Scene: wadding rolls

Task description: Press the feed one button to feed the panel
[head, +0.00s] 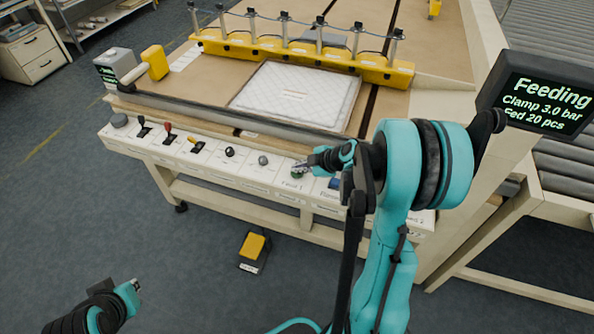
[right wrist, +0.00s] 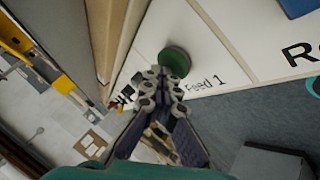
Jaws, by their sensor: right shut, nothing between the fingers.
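The green Feed 1 button (head: 299,174) sits on the white front panel (head: 262,177) of the table. In the right wrist view the round green button (right wrist: 175,61) stands beside its "Feed 1" label. My right gripper (head: 310,163) is shut and empty, with its tips right at the button, partly covering it. In the right wrist view the closed fingertips (right wrist: 160,77) overlap the button's lower edge; I cannot tell whether they touch it. The quilted white panel (head: 298,94) lies flat on the table before the yellow clamp bar. My left gripper (head: 130,288) is low at the left, away from the table.
A screen (head: 545,102) reads "Feeding, Clamp 3.0 bar, Fed 20 pcs". The yellow clamp bar (head: 300,52) spans the table. Levers and knobs line the front panel left of the button, and a blue button (head: 335,183) lies right. A yellow foot pedal (head: 254,247) is on the floor.

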